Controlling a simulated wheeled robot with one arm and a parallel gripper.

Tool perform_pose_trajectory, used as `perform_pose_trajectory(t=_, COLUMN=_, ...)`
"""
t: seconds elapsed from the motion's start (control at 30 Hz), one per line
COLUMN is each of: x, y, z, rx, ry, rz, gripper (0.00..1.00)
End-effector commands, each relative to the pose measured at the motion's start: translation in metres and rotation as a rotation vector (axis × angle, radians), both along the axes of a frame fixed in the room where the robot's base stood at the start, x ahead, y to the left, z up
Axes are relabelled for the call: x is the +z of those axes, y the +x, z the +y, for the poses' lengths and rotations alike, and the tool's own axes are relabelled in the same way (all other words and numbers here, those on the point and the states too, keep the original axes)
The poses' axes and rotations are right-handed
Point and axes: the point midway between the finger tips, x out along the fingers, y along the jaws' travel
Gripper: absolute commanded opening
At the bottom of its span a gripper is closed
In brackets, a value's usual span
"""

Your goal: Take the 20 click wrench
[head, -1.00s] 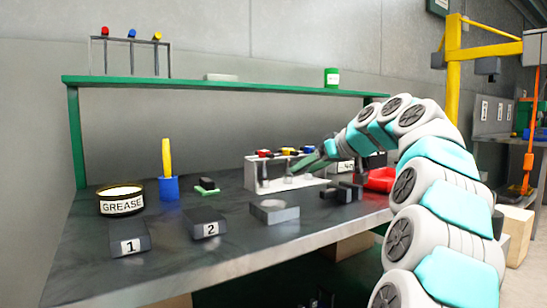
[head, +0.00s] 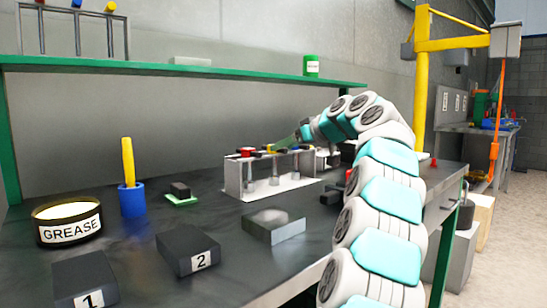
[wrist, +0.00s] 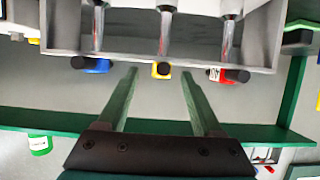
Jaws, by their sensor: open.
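A light grey rack (head: 233,177) on the bench holds three upright wrenches with red (head: 247,151), yellow (head: 269,148) and blue (head: 292,148) ends. In the wrist view the rack (wrist: 60,30) is at the top, with the blue end (wrist: 97,66) left, the yellow end (wrist: 163,71) in the middle and the red end (wrist: 222,75) right. My gripper (wrist: 158,72) is open and empty, its green fingers either side of the yellow end in the picture. Whether they reach its depth I cannot tell. In the head view my gripper (head: 276,148) is at the rack's top. No number 20 is readable.
A grease tin (head: 68,222), a blue cup (head: 132,202) with a yellow tool, blocks marked 1 (head: 85,280) and 2 (head: 188,250), and a grey block (head: 274,226) stand on the bench. A green shelf (head: 180,70) runs behind, bearing another tool rack (head: 75,38).

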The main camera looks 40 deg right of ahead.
Motion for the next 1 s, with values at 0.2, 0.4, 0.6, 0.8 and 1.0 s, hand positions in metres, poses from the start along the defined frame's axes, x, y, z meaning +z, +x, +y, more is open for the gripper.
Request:
perform_pose_trajectory(t=0.2, x=-0.012, y=0.029, z=0.004, rx=-0.001, ry=-0.001, rz=0.002, gripper=0.68)
perform_pose_trajectory(t=0.4, x=-0.014, y=0.035, z=0.005, rx=-0.001, ry=-0.001, rz=-0.001, gripper=0.68)
perform_pose_trajectory(t=0.6, x=-0.014, y=0.034, z=0.005, rx=-0.001, ry=-0.001, rz=-0.001, gripper=0.54)
perform_pose_trajectory(t=0.8, x=-0.014, y=0.034, z=0.005, rx=-0.001, ry=-0.001, rz=-0.001, gripper=0.32)
perform_pose_trajectory(t=1.0, x=-0.014, y=0.034, z=0.005, rx=-0.001, ry=-0.001, rz=-0.001, gripper=0.09)
